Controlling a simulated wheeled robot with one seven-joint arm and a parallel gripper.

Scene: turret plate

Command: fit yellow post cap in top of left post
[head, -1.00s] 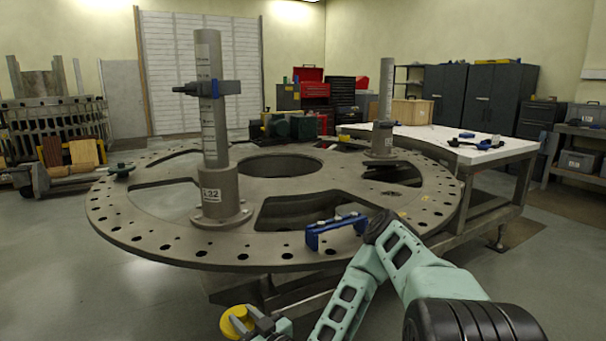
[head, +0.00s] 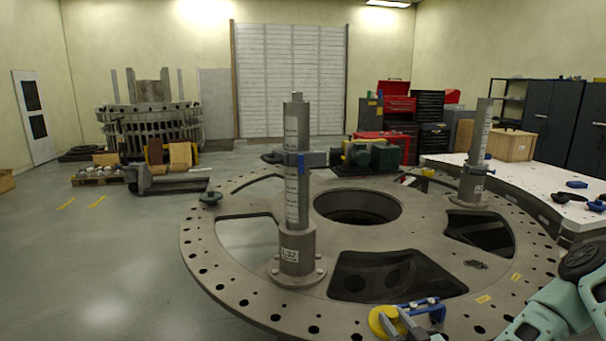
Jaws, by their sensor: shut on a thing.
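The left post (head: 297,210) stands upright in a flanged base on the round turret plate (head: 225,268). Its top end (head: 296,103) is in plain view, with a narrow stub above the shaft and no yellow cap on it. A grey clamp (head: 310,159) with a blue part is around the post's upper half. My gripper (head: 398,323) is low in the picture, right of the post base and well below its top. It is shut on the yellow post cap (head: 380,322), whose right side is partly hidden by the fingers.
A second post (head: 477,140) stands at the plate's right rear. A white-topped table (head: 520,190) is at the right. The plate has large openings. Air around the left post's top is free.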

